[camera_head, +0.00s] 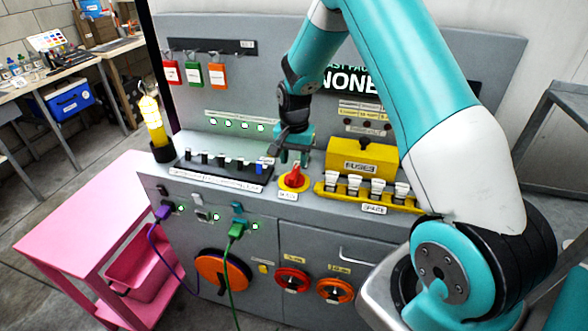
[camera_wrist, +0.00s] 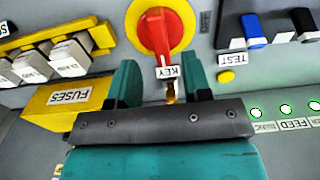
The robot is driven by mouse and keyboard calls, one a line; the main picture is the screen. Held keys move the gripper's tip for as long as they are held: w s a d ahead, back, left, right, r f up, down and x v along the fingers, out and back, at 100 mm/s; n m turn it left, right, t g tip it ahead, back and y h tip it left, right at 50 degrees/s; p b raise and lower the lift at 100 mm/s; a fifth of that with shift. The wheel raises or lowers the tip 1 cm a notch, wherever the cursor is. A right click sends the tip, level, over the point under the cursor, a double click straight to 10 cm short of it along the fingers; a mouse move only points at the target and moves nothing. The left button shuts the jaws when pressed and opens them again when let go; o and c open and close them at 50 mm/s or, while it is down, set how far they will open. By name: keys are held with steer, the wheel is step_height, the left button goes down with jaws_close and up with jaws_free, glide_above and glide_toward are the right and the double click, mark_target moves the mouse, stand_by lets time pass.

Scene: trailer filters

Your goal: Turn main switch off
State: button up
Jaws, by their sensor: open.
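The main switch (camera_head: 294,178) is a red rotary handle on a round yellow plate on the sloping top of the grey console. In the wrist view the red handle (camera_wrist: 161,33) is close up, with a white KEY tag (camera_wrist: 167,72) and a brass piece below it. My gripper (camera_head: 293,158) is just above and behind the switch. In the wrist view my gripper (camera_wrist: 158,80) has its two teal fingers spread apart, with the key tag between them in the picture. Nothing is held. Whether a finger touches the switch cannot be told.
A yellow FUSES box (camera_head: 362,158) and a yellow strip with white spare fuses (camera_head: 375,190) stand right of the switch. A row of black and blue toggles (camera_head: 225,165) is on the left. A yellow lamp (camera_head: 153,115) stands at the left end. A pink table (camera_head: 75,220) is left.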

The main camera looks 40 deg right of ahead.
mark_target(294, 171)
step_height(294, 171, down, 5)
steer(key=shift+f+p, duration=0.1)
steer(key=shift+p, duration=0.3)
jaws_close()
